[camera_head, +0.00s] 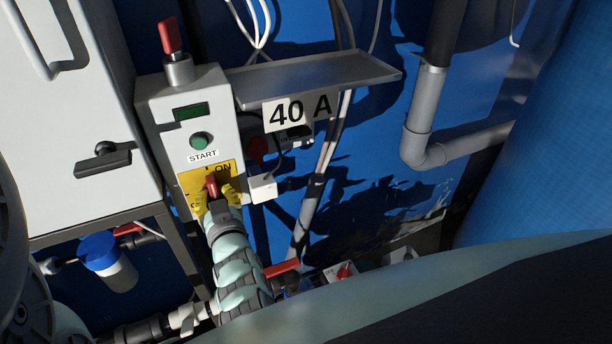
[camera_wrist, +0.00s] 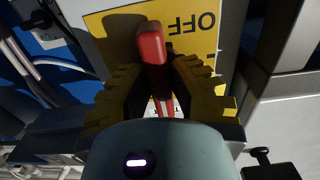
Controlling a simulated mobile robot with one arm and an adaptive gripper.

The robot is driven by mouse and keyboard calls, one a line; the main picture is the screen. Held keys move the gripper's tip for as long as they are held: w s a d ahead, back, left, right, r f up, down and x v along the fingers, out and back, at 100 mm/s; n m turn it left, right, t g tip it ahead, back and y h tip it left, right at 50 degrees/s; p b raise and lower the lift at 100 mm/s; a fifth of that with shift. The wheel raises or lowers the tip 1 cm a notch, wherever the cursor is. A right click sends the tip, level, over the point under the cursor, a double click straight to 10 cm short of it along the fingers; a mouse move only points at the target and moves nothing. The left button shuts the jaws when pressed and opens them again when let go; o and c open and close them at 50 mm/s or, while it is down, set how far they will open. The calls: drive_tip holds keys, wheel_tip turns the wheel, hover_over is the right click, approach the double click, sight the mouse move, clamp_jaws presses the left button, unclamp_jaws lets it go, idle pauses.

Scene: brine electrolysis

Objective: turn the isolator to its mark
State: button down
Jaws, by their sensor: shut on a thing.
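The isolator's red handle (camera_head: 211,184) sits on a yellow plate (camera_head: 190,179) low on the front of a grey control box. The plate is marked ON at its top right; an OFF marking at its lower left is mostly hidden by my gripper. My gripper (camera_head: 215,194) is shut on the handle, with a yellow finger on each side. The handle looks roughly upright, its top near the ON tick; its exact angle is unclear. In the wrist view the red handle (camera_wrist: 151,45) stands between the ridged fingers (camera_wrist: 160,82), with OFF upside down beside it.
Above the plate are a green START button (camera_head: 201,140), a small display (camera_head: 190,112) and a red key-like knob (camera_head: 171,38). A white cabinet (camera_head: 75,120) stands at left; grey pipes (camera_head: 425,110) run at right.

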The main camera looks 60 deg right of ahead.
drive_tip(key=shift+f, duration=0.15)
drive_tip(key=c, duration=0.9)
unclamp_jaws()
drive_tip(key=v, duration=0.7)
drive_tip(key=shift+s+a, duration=0.15)
drive_tip(key=shift+s, duration=0.1)
